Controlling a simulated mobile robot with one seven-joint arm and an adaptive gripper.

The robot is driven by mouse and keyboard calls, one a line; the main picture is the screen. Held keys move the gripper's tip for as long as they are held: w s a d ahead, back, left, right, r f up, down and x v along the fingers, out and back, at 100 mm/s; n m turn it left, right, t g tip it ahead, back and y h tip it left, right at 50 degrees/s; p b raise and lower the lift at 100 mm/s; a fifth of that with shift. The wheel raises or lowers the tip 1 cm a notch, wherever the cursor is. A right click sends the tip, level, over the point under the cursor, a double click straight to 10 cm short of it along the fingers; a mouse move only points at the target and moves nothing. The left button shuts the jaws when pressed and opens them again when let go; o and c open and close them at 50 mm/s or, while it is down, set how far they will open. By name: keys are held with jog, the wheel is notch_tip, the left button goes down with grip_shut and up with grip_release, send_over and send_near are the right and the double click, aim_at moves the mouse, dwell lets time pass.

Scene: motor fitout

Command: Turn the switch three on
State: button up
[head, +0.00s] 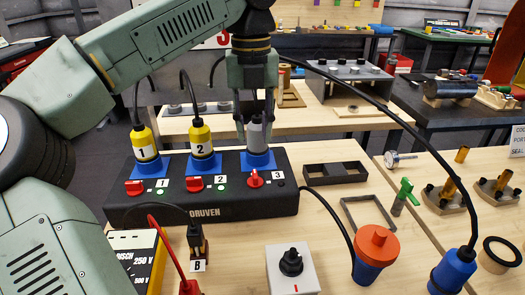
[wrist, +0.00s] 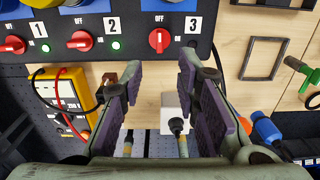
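The black switch box (head: 220,208) has three red rotary switches. Switch three (head: 255,179), beside the label 3, is turned upright, and the small lamp near it is dark; it also shows in the wrist view (wrist: 159,40). Switch one (head: 134,187) and switch two (head: 194,184) lie sideways with green lamps lit. My gripper (head: 254,130) is above the box near the grey plug (head: 257,138) in the third blue socket. In the wrist view my gripper (wrist: 160,72) is open and empty, with switch three ahead between its fingers, apart from them.
Yellow plugs 1 (head: 144,145) and 2 (head: 201,140) stand in the other sockets. In front lie a white box with a black knob (head: 291,264), an orange-and-blue connector (head: 375,250) and a yellow meter (head: 137,262).

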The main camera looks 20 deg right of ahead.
aim_at(255, 172)
jog(key=f, duration=0.3)
jog(key=f+p, duration=0.1)
jog(key=f, duration=0.6)
jog(key=shift+w+d+f+p, duration=0.1)
jog(key=shift+w+f+p, duration=0.2)
jog(key=shift+c, duration=0.5)
grip_shut()
